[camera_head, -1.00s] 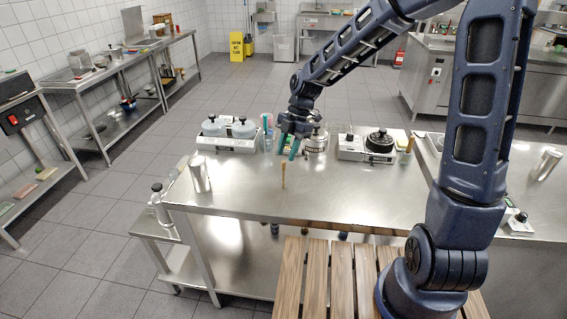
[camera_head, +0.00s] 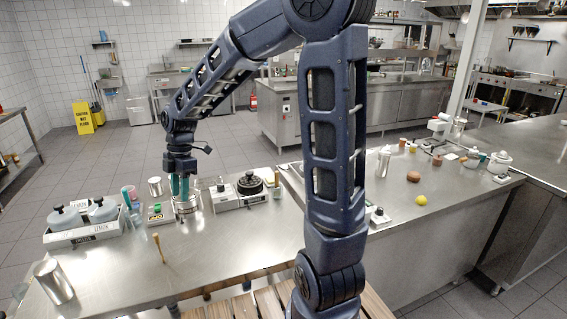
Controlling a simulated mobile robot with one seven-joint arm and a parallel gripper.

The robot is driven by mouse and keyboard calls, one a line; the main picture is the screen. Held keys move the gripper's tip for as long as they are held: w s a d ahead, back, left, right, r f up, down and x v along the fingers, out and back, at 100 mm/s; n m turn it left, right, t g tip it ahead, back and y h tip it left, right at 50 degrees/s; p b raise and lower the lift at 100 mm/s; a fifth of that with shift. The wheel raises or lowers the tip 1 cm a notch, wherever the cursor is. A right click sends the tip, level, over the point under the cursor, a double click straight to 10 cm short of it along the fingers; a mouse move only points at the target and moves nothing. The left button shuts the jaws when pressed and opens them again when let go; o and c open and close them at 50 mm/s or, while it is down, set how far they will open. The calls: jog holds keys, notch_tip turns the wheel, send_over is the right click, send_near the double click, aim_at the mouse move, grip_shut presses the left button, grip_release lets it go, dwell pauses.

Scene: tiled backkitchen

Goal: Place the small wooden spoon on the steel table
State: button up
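A small wooden spoon (camera_head: 160,249) is on the steel table (camera_head: 225,245), left of the middle of the view. I cannot tell whether it lies flat or stands. My gripper (camera_head: 180,190) points down beyond the spoon, in front of or above a round steel pot (camera_head: 187,205). Its two teal fingers look apart, with nothing seen between them. The spoon is clear of the fingers.
Twin grey-lidded containers (camera_head: 67,219) stand at the table's left, with a steel canister (camera_head: 54,281) nearer. A small scale-like device (camera_head: 161,213) and a hot plate with a black pot (camera_head: 249,183) line the back. The table's front middle is clear.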

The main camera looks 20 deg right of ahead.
jog(key=s+d+r+m+t, duration=0.2)
jog(key=s+d+r+m, duration=0.1)
jog(key=d+m, duration=0.5)
jog(key=s+d+r+m+t+h, duration=0.1)
jog(key=s+d+r+m+t, duration=0.1)
jog(key=s+d+m, duration=0.3)
jog(key=s+d+r+m+t, duration=0.2)
jog(key=s+d+r+m, duration=0.2)
jog(key=d+m, duration=0.6)
jog(key=d, duration=0.6)
jog(key=shift+d+r+m+h, duration=0.2)
jog(key=shift+d+m+h, duration=0.1)
jog(key=shift+m+h, duration=0.1)
